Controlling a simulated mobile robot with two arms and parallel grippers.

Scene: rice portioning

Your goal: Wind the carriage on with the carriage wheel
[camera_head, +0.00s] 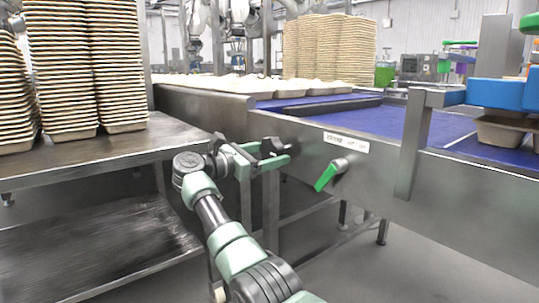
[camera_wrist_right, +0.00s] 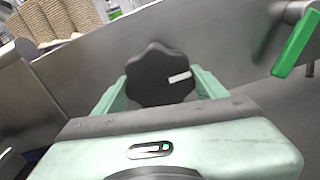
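The carriage wheel (camera_wrist_right: 160,76) is a dark, lobed knob with a white mark toward its right side, on the steel side of the line. In the head view it is a small dark shape (camera_head: 272,146), partly hidden by my right gripper (camera_head: 268,155). In the right wrist view the fingers of my right gripper (camera_wrist_right: 160,88) stand on both sides of the wheel and appear to meet its rim. The carriage cannot be made out with certainty. My left gripper is not in view.
A green lever handle (camera_head: 328,176) sticks out from the steel side, right of the wheel. A steel table (camera_head: 100,152) with tall stacks of trays (camera_head: 66,70) stands at the left. A blue belt (camera_head: 385,122) runs along the line, with a blue box (camera_head: 497,94) at right.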

